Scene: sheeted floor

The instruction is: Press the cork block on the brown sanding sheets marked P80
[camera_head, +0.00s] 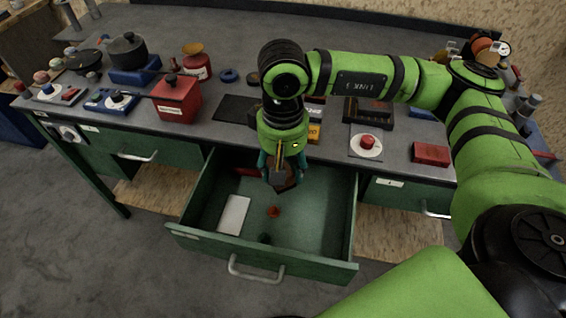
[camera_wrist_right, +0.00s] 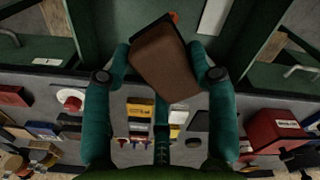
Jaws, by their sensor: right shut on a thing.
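My right gripper (camera_head: 280,174) is above the back part of an open green drawer. It is shut on a brown block with a dark edge, which looks like the cork block (camera_wrist_right: 168,62). In the right wrist view the block sits tilted between the two teal fingers (camera_wrist_right: 168,75). In the head view the block is small and dark, partly covered by the gripper. I cannot make out any brown sanding sheets or a P80 mark in either view. My left gripper is not in view.
The open drawer (camera_head: 193,233) holds a white flat piece (camera_head: 234,216), a small red object (camera_head: 273,212) and a dark green one. On the grey bench stand a red box (camera_head: 177,100), a black mat (camera_head: 236,108), a red button on a white disc (camera_head: 367,144) and a red block (camera_head: 431,154).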

